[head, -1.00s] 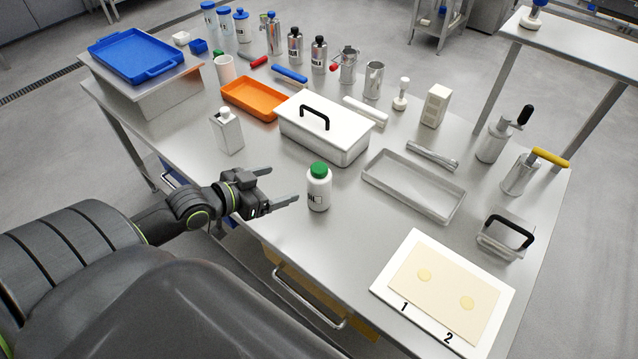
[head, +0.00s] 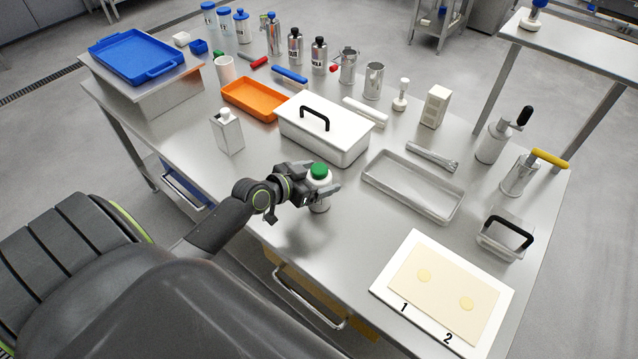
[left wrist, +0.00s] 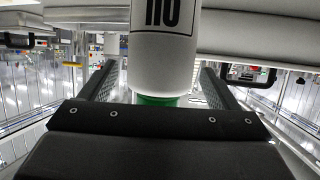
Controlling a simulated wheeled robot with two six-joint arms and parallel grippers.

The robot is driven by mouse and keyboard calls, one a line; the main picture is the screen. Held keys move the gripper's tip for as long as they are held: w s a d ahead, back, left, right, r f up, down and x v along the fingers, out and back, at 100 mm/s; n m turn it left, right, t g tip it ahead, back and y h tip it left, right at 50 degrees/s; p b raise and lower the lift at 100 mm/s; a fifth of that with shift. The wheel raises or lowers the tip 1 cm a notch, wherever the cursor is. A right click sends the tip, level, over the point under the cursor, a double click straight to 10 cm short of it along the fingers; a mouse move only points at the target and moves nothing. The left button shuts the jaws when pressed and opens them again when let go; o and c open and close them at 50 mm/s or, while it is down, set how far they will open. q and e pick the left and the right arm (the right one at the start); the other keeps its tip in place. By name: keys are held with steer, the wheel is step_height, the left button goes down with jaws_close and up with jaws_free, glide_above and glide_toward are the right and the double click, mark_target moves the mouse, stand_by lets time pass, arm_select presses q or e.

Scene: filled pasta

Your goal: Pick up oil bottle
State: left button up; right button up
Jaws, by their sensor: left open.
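The oil bottle (head: 319,172), white with a green cap, stands upright on the steel table near its front edge. My left gripper (head: 322,188) is around the bottle's upper part, one finger on each side. In the left wrist view the white bottle (left wrist: 163,62) appears upside down, with a dark-lettered label and the green cap low in the picture. The fingers of the gripper (left wrist: 160,85) stand apart on either side of it, with a gap visible at the right finger. The gripper is open. My right gripper is not in view.
A white-lidded steel container (head: 345,133) stands just behind the bottle, and an empty steel tray (head: 450,210) lies to its right. A white square bottle (head: 228,133) stands to the left. A white board (head: 500,325) with a dough sheet lies front right.

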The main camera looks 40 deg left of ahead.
arm_select(q)
steer(key=shift+x, duration=1.35)
steer(key=shift+s, duration=0.1)
